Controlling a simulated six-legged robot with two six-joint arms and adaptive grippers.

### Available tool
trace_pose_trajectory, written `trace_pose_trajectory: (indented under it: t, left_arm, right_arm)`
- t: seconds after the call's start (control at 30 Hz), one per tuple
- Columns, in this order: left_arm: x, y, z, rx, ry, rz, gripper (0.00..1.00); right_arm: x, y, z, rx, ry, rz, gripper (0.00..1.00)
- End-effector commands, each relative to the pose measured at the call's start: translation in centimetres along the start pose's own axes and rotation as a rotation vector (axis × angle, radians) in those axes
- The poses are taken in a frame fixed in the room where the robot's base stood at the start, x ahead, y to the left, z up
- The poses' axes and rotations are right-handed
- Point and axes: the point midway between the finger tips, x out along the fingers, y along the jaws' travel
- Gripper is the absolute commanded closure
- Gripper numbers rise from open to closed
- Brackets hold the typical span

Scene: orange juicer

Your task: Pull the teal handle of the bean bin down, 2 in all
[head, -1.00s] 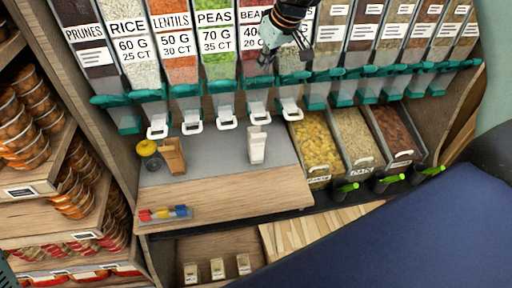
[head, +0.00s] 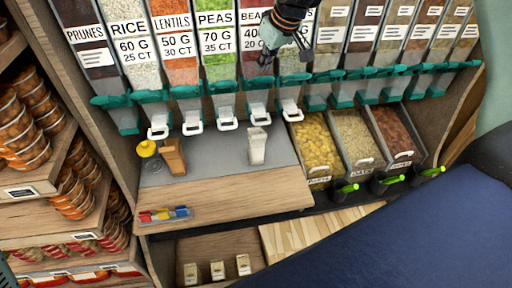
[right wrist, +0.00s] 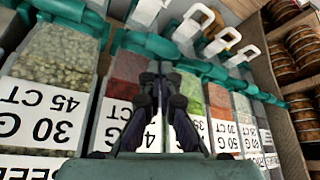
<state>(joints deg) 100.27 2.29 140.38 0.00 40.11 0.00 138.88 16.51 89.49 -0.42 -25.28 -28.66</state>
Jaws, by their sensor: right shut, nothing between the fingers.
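The bean bin, labelled "BEA…" and "40 G" (head: 253,32), is in the back row in the head view, with reddish contents. Its teal handle (head: 256,84) is at the bin's lower front, above a white loop (head: 257,109). My right gripper (head: 266,60) is shut and empty. It is in front of the bean bin's right edge, above the teal handle and apart from it. In the right wrist view, the closed fingers (right wrist: 160,78) partly cover the bean bin (right wrist: 123,80), upside down; its teal part (right wrist: 146,43) shows beyond them.
Several other bins with teal parts stand close on both sides, such as the peas bin (head: 216,35). Open crates (head: 317,150) stand at the right.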

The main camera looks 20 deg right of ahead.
Motion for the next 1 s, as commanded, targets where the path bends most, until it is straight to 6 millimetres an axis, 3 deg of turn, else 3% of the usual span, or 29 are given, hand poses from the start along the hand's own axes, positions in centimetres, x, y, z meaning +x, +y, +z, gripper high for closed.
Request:
trace_pose_trajectory:
  t: [1.0]
  left_arm:
    - [1.7, 0.0, 0.0, 0.000, 0.000, 0.000, 1.00]
  right_arm:
    - [2.6, -0.1, 1.5, 0.000, -0.003, -0.001, 1.00]
